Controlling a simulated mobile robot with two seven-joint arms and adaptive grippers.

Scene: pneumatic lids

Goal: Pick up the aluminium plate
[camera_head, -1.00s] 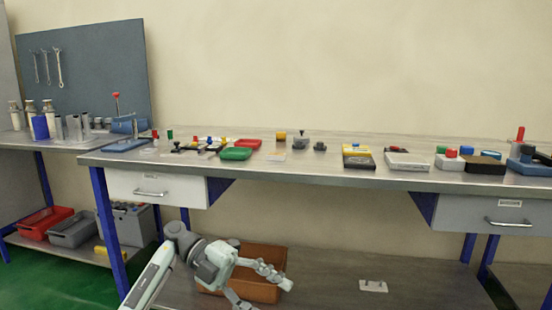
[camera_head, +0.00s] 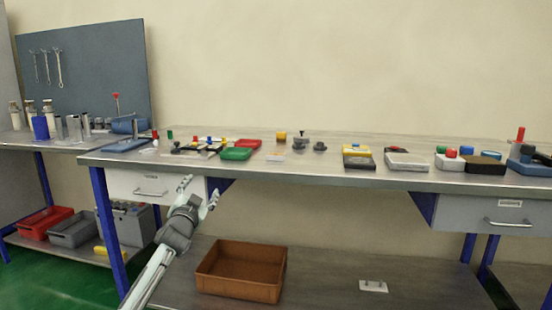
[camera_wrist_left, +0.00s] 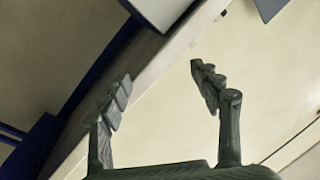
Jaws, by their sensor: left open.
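I cannot tell for sure which thing is the aluminium plate. A small pale flat piece (camera_head: 275,158) lies on the bench top right of the green tray. Another pale flat plate (camera_head: 373,286) with two small dark marks lies on the lower shelf. My left gripper (camera_head: 200,190) is open and empty, in front of the bench's left drawer and below the bench top. In the left wrist view its two fingers (camera_wrist_left: 160,85) stand apart with nothing between them. My right gripper is not in view.
A brown bin (camera_head: 241,270) stands on the lower shelf. The bench's front edge lies above my gripper.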

